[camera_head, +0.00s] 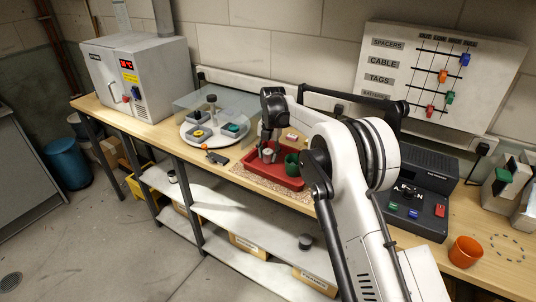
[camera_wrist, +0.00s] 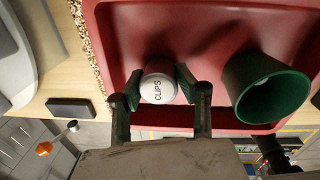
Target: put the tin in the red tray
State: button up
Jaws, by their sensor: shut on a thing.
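The tin is a small white round one marked CLIPS (camera_wrist: 157,88). It sits between the two fingers of my gripper (camera_wrist: 158,84), which is shut on it. In the head view my gripper (camera_head: 267,147) points down over the red tray (camera_head: 288,181), with the pale tin (camera_head: 267,154) at its fingertips. The red tray (camera_wrist: 120,40) fills the upper middle of the wrist view, and the tin is within its outline. I cannot tell whether the tin touches the tray floor. The fingers hide the tin's sides.
A green cup (camera_wrist: 262,90) stands in the tray right of the tin, also seen in the head view (camera_head: 292,165). A round white turntable (camera_head: 190,136) with a clear cover is left of the tray. A black device (camera_head: 405,205) and an orange cup (camera_head: 465,251) lie to the right.

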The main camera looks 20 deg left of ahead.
aim_at(270, 152)
jog(key=shift+f, duration=0.2)
jog(key=o, duration=1.2)
jog(key=shift+c, duration=0.2)
jog(key=shift+r, duration=0.1)
notch_tip(270, 152, up, 12)
jog(key=b, duration=0.1)
jog(key=shift+d, duration=0.45)
jog(key=shift+r, duration=0.15)
